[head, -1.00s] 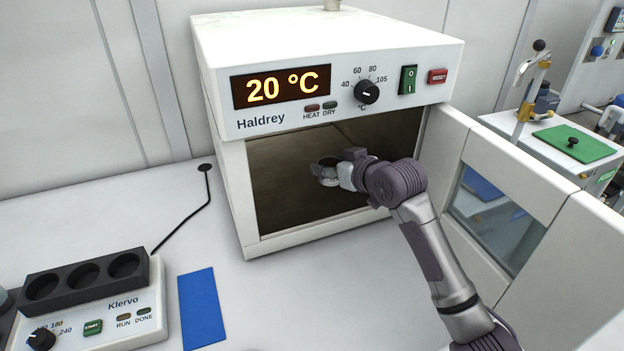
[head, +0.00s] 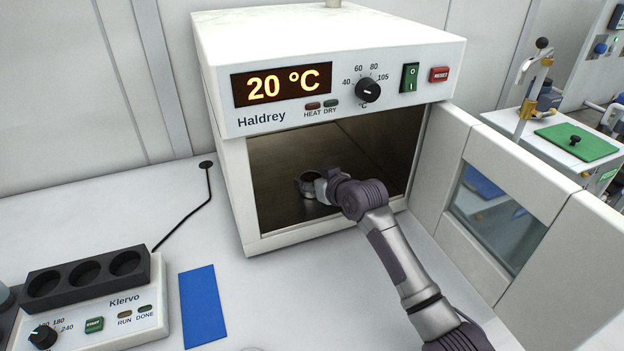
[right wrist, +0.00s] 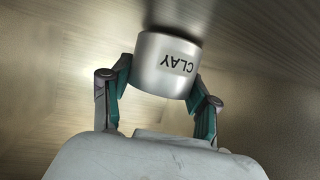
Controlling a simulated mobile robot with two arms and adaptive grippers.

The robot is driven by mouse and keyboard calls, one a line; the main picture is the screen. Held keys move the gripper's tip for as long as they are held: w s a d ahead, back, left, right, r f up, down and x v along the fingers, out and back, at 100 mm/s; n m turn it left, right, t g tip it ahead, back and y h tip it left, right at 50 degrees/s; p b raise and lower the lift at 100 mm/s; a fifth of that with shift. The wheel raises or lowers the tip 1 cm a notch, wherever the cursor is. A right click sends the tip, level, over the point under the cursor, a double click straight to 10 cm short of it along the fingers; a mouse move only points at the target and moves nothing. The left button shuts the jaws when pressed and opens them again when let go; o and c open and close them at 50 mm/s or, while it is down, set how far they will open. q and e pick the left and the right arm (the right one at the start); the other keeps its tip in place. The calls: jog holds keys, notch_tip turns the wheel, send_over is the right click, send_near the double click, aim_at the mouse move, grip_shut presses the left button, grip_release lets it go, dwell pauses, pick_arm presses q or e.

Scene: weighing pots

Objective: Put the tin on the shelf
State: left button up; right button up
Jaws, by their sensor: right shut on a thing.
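A small silver tin (head: 309,184) with a dark open top is inside the drying oven, over the oven's floor. In the right wrist view the tin (right wrist: 165,65) carries the word CLAY, upside down in the picture. My right gripper (head: 318,182) reaches in through the open front and is shut on the tin, with its fingers (right wrist: 160,92) on both sides. I cannot tell whether the tin touches the oven's inner surface. The oven (head: 330,70) reads 20 °C. My left gripper is not in view.
The oven door (head: 510,185) with its window stands open at the right. A Klervo block unit (head: 90,300) and a blue mat (head: 202,306) lie on the bench at the left. A black cable (head: 190,222) runs behind them. The bench before the oven is mostly clear.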

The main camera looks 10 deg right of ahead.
jog(key=shift+f, duration=0.1)
jog(key=o, duration=1.3)
jog(key=shift+c, duration=0.2)
jog(key=shift+r, duration=0.2)
jog(key=v, duration=1.2)
